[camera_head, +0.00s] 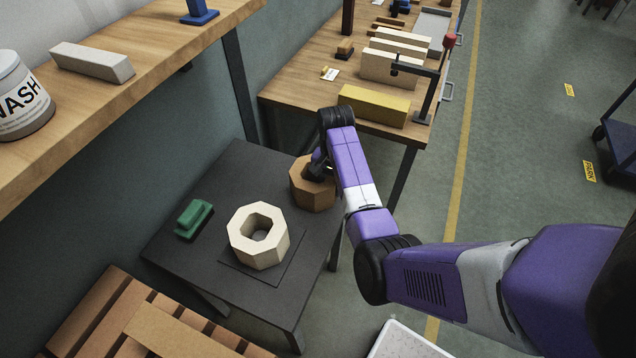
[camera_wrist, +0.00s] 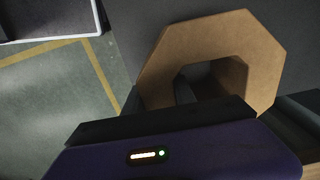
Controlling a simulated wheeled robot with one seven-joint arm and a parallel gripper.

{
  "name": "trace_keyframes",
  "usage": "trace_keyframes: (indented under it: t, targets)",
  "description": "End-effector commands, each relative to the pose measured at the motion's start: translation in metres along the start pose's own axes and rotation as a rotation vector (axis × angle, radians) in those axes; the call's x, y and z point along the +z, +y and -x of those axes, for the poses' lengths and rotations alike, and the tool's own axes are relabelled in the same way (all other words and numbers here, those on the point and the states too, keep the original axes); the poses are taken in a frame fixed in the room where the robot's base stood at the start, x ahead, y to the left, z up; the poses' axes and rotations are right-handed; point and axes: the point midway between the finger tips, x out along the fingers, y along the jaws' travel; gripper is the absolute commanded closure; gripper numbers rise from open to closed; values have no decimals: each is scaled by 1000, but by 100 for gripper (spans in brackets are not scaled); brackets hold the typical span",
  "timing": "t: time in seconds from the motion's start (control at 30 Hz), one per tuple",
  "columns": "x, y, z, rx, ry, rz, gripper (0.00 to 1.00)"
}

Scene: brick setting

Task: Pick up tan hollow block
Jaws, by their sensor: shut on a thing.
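The tan hollow block (camera_head: 312,197) is a brown-tan octagonal ring at the far right part of the dark table (camera_head: 185,262). My gripper (camera_head: 318,170) is over it and shut on its wall, with one finger inside the hole. In the wrist view the block (camera_wrist: 217,40) fills the upper right, and a dark finger of my gripper (camera_wrist: 186,92) shows in its hole. The other finger is hidden. I cannot tell whether the block touches the table.
A cream hollow block (camera_head: 273,249) stands on a dark square mat in front of the tan one. A green block (camera_head: 194,219) lies left. A wooden workbench (camera_head: 290,98) with a yellow block (camera_head: 374,105) is behind. A wooden shelf (camera_head: 150,85) overhangs the left. Wooden slats (camera_head: 120,320) are at the front left.

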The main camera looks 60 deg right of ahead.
Motion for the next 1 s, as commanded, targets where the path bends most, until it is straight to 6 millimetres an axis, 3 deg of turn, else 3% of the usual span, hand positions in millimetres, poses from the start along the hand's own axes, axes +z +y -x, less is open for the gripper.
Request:
trace_keyframes:
  t: [0.23, 0.37, 0.57, 0.77, 1.0]
  targets:
    - [-2, -2, 9, -7, 6, 0, 100]
    - [-2, -3, 24, -8, 7, 0, 100]
    - [-2, -3, 66, -10, 8, 0, 100]
    - [-1, -3, 126, -8, 6, 1, 100]
    - [-1, -2, 164, -5, 3, 1, 100]
